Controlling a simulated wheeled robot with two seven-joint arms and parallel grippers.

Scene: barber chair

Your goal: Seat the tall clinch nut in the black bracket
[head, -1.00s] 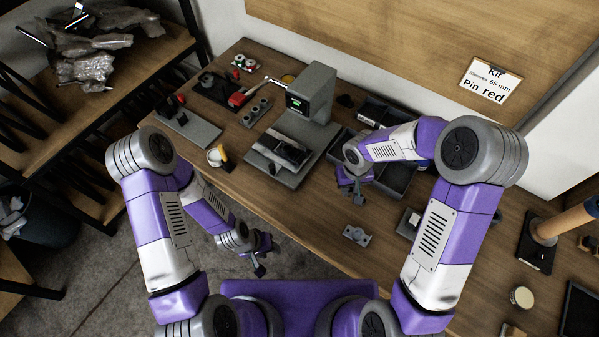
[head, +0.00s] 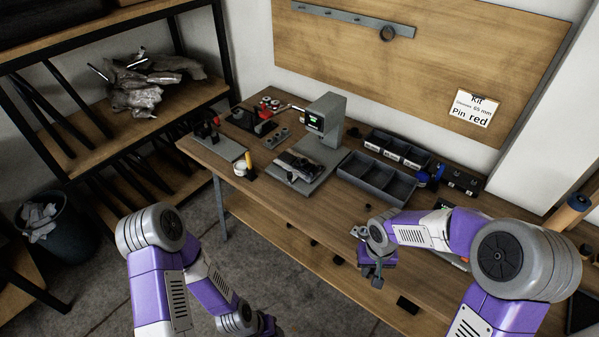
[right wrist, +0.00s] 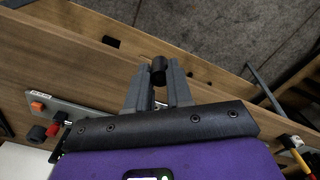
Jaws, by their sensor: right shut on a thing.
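My right gripper (head: 377,278) points down near the table's front edge. In the right wrist view its jaws (right wrist: 158,80) are shut on a small dark cylindrical piece (right wrist: 158,68), which sticks out at the fingertips. I cannot tell for sure that this is the tall clinch nut. My left gripper (head: 268,326) hangs low at the bottom of the head view, off the table; its jaws are too small and dark to read. A dark part (head: 297,163) lies on the press base; I cannot tell whether it is the black bracket.
The grey press (head: 325,118) with a green display stands at the back of the wooden table (head: 290,215). A grey divided tray (head: 375,182) is right of it.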

